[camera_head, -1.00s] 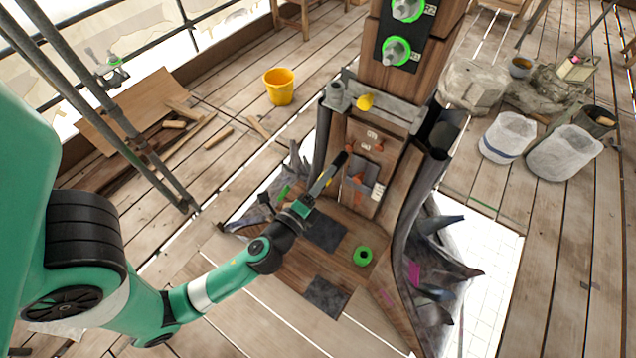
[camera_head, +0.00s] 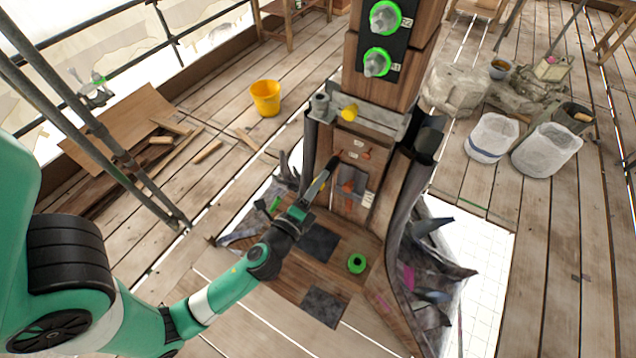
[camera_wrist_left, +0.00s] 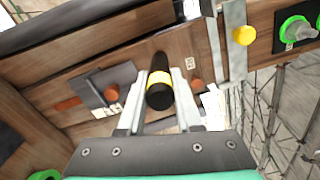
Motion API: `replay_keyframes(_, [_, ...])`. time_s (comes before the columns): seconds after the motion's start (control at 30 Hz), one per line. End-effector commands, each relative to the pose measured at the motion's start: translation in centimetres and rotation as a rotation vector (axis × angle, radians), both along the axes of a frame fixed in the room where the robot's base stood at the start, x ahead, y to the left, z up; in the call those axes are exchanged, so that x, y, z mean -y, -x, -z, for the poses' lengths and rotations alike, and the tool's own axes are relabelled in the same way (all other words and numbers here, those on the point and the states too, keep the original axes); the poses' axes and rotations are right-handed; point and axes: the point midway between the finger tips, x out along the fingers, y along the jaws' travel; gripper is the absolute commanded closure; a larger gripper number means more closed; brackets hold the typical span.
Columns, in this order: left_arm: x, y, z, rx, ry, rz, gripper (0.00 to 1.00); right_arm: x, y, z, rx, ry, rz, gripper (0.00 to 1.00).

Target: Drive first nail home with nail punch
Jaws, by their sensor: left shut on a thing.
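My left gripper (camera_head: 318,186) is shut on the nail punch (camera_wrist_left: 160,90), a black tool with a yellow band. The punch reaches toward the left side of the open wooden panel (camera_head: 354,143) on the spire's front. In the left wrist view it lies between the two grey fingers, its near end facing the camera. A copper-coloured nail head (camera_wrist_left: 195,87) shows just right of it, on the wood. Another orange-brown head (camera_wrist_left: 112,95) sits on the grey plate (camera_wrist_left: 96,84). Whether the punch touches a nail is hidden. My right gripper is out of view.
A grey ledge (camera_head: 385,122) with a yellow knob (camera_head: 350,112) crosses above the panel. Dark curled sheets flank it; a green ring (camera_head: 357,263) lies on the boards below. A yellow bucket (camera_head: 265,98) and white sacks (camera_head: 546,150) stand clear on the deck.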

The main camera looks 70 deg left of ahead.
Motion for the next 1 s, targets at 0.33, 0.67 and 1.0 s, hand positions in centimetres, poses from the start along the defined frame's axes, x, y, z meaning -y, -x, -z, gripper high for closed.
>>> replay_keyframes(0.33, [-0.7,-0.8,-0.2,0.003,-0.002,0.001,1.0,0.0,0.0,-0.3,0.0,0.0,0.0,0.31])
replay_keyframes(0.67, [-1.3,-1.6,-0.2,0.003,-0.001,0.0,1.0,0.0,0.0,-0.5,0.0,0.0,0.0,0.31])
replay_keyframes(1.0, [-1.7,-2.1,-0.2,0.003,-0.002,0.001,1.0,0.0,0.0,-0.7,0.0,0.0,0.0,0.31])
